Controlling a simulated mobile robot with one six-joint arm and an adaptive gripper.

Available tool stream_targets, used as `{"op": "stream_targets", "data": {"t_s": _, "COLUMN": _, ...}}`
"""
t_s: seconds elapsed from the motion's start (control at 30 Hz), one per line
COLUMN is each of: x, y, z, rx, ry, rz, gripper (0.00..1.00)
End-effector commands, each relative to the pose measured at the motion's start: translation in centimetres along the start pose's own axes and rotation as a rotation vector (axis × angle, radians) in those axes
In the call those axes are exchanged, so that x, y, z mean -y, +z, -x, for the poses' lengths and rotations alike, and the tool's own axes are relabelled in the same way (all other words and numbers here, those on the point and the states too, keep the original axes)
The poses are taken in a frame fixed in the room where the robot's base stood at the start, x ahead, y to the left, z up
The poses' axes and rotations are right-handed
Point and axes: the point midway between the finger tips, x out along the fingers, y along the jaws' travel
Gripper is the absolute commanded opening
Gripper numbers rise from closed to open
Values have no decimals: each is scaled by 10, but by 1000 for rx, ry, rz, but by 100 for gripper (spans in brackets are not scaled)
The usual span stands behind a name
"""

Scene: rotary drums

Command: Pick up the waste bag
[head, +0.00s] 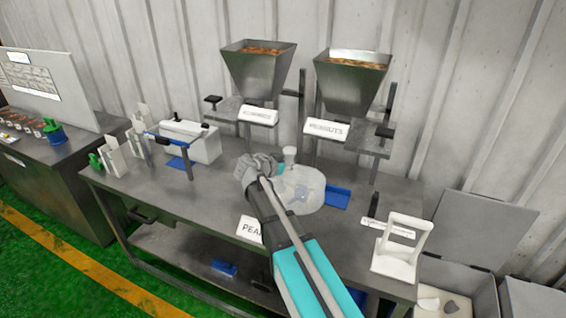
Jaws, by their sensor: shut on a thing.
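A pale, see-through bag (303,193), which I take to be the waste bag, shows over the middle of the metal table (215,200). Its narrow, whitish neck (289,155) stands up at its top. My gripper (281,169) comes in from the lower right and is shut at the bag, just below the neck. The fingertips are small and partly hidden, so the exact grip is hard to see. I cannot tell whether the bag's bottom touches the table.
Two metal hoppers (257,75) (350,85) with labels stand behind. A blue tray (337,197) lies right of the bag. A white box (191,142) and a sealer-like frame stand left. A white stand (402,250) is at the right edge, with open bins (460,285) beyond.

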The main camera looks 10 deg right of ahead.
Motion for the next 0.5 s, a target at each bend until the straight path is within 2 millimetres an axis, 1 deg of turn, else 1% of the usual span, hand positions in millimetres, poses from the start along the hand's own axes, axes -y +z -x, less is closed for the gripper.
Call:
{"op": "stream_targets", "data": {"t_s": 0.03, "x": -13, "y": -6, "z": 4, "rx": -3, "ry": 2, "rz": 1, "gripper": 0}}
{"op": "stream_targets", "data": {"t_s": 0.2, "x": -38, "y": -16, "z": 9, "rx": -3, "ry": 2, "rz": 2, "gripper": 0}}
{"op": "stream_targets", "data": {"t_s": 0.3, "x": -52, "y": -22, "z": 11, "rx": -3, "ry": 2, "rz": 2, "gripper": 0}}
{"op": "stream_targets", "data": {"t_s": 0.5, "x": -70, "y": -29, "z": 15, "rx": -3, "ry": 1, "rz": 2, "gripper": 0}}
